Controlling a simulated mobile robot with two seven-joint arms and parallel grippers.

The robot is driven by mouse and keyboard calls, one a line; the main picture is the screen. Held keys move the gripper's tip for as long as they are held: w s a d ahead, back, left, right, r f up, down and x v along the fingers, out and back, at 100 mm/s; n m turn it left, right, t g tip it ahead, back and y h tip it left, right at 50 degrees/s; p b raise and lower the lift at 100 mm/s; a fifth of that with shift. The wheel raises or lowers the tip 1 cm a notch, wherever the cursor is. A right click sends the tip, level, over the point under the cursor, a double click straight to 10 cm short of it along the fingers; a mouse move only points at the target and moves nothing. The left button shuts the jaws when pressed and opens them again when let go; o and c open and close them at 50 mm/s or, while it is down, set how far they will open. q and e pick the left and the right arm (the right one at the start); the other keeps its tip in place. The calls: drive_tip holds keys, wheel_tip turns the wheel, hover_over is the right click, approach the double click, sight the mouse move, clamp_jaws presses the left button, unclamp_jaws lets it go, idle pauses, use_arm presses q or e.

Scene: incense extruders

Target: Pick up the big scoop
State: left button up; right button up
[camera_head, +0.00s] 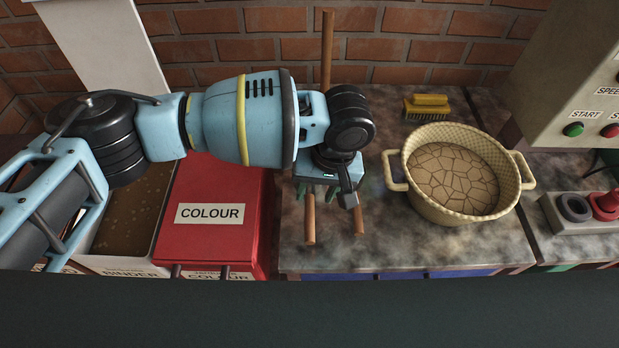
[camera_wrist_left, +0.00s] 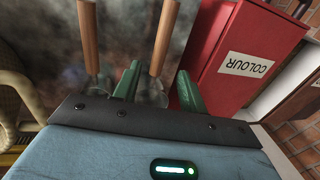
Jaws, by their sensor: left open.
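Two scoops with wooden handles lie side by side on the worktop: the left scoop (camera_head: 310,222) and the right scoop (camera_head: 358,220). My arm and gripper hide their heads in the head view, so I cannot tell which is bigger. My left gripper (camera_head: 332,190) is over them, pointing down. In the left wrist view its green fingers (camera_wrist_left: 158,70) are apart, with the handle of the scoop nearer the red box (camera_wrist_left: 163,38) running between them. The other scoop's handle (camera_wrist_left: 88,35) is outside the fingers. Contact is not visible. My right gripper is not in view.
A red COLOUR box (camera_head: 225,190) stands left of the scoops, beside a BINDER bin (camera_head: 130,205). A woven basket (camera_head: 425,205) with a cracked brown fill is to the right. A yellow brush (camera_head: 428,104) lies behind it. A wooden pole (camera_head: 327,45) rises behind my gripper.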

sight(311, 207)
use_arm(q)
drive_tip(key=shift+a+f+b, duration=0.1)
drive_tip(key=shift+a+f, duration=0.15)
drive_tip(key=shift+f, duration=1)
drive_tip(key=shift+a+f+b, duration=0.1)
drive_tip(key=shift+a+f, duration=0.1)
drive_tip(key=shift+f, duration=1)
drive_tip(key=shift+a+f+b, duration=0.1)
drive_tip(key=shift+a+f, duration=0.15)
drive_tip(key=shift+f, duration=1)
clamp_jaws()
